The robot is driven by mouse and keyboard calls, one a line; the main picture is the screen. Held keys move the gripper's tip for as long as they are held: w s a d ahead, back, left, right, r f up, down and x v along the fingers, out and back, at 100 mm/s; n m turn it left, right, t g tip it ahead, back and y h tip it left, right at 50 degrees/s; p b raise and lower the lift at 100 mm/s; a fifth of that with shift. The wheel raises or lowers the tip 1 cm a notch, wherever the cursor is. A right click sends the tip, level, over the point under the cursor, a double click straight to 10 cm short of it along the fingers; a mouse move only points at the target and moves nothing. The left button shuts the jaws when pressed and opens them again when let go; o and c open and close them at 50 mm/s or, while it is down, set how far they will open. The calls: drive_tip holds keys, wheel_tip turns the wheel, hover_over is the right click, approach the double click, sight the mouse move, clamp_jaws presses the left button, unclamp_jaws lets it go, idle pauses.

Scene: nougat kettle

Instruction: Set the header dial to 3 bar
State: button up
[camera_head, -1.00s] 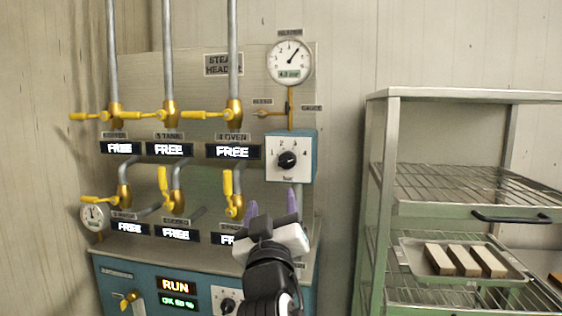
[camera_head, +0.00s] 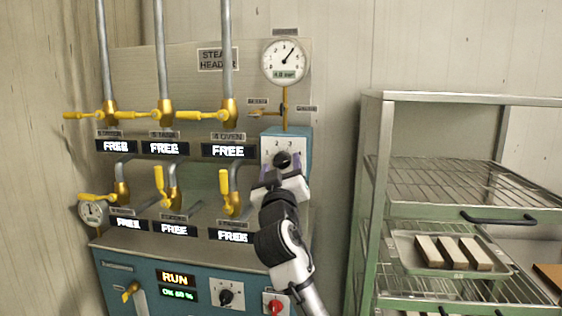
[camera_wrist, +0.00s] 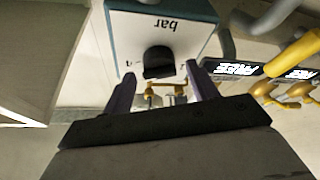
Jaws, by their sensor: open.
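The header dial is a black knob (camera_head: 283,159) on a white-faced blue box marked in bar (camera_head: 303,148), below the header gauge. The knob also shows in the wrist view (camera_wrist: 158,62). My gripper (camera_head: 281,172) is open, its purple fingers reaching up to the box. In the wrist view the fingertips (camera_wrist: 160,72) lie to either side of the knob, and a gap shows on both sides. The knob's pointer is hidden or too small to read. The round header gauge (camera_head: 286,62) above shows 4.0 bar on its small display.
Yellow-handled valves (camera_head: 228,112) and lit FREE signs (camera_head: 229,151) stand left of the box. A teal cabinet (camera_head: 180,265) below carries a RUN display, another knob (camera_head: 226,292) and a red button (camera_head: 275,304). A green-framed rack (camera_head: 377,190) stands at the right.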

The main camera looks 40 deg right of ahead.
drive_tip(key=shift+w+d, duration=0.15)
drive_tip(key=shift+c, duration=0.2)
drive_tip(key=c, duration=1)
drive_tip(key=shift+o, duration=0.2)
drive_tip(key=shift+n, duration=0.4)
drive_tip(key=n+y, duration=0.2)
drive_tip(key=n, duration=0.2)
drive_tip(key=shift+d+r+n+t, duration=0.1)
drive_tip(key=shift+n+t, duration=0.2)
drive_tip(key=n+y, duration=0.1)
drive_tip(key=n, duration=0.1)
drive_tip(key=n+y, duration=0.1)
drive_tip(key=n, duration=0.2)
drive_tip(key=shift+n+y, duration=0.3)
